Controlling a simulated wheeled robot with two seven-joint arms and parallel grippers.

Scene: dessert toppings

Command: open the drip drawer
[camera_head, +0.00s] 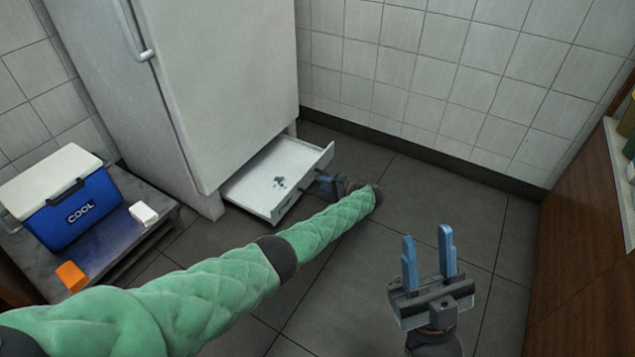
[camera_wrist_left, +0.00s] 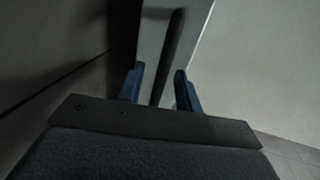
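The drip drawer (camera_head: 262,207) is a white shallow tray under the fridge, pulled out over the floor, with dark spots on its bottom. My left gripper (camera_head: 323,184) is at the drawer's front face, low near the floor, partly hidden by its own wrist. In the left wrist view, the left gripper's blue fingers (camera_wrist_left: 160,88) stand apart on either side of a dark bar (camera_wrist_left: 171,50), which looks like the drawer handle. Small gaps show beside the bar. My right gripper (camera_head: 428,262) is open and empty, above the floor at the right.
The white fridge (camera_head: 225,80) stands over the drawer. At the left, a low table (camera_head: 120,238) carries a blue cooler (camera_head: 72,212), a white block (camera_head: 143,213) and an orange block (camera_head: 71,275). A wooden counter (camera_head: 590,220) is at the right. The floor between is clear.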

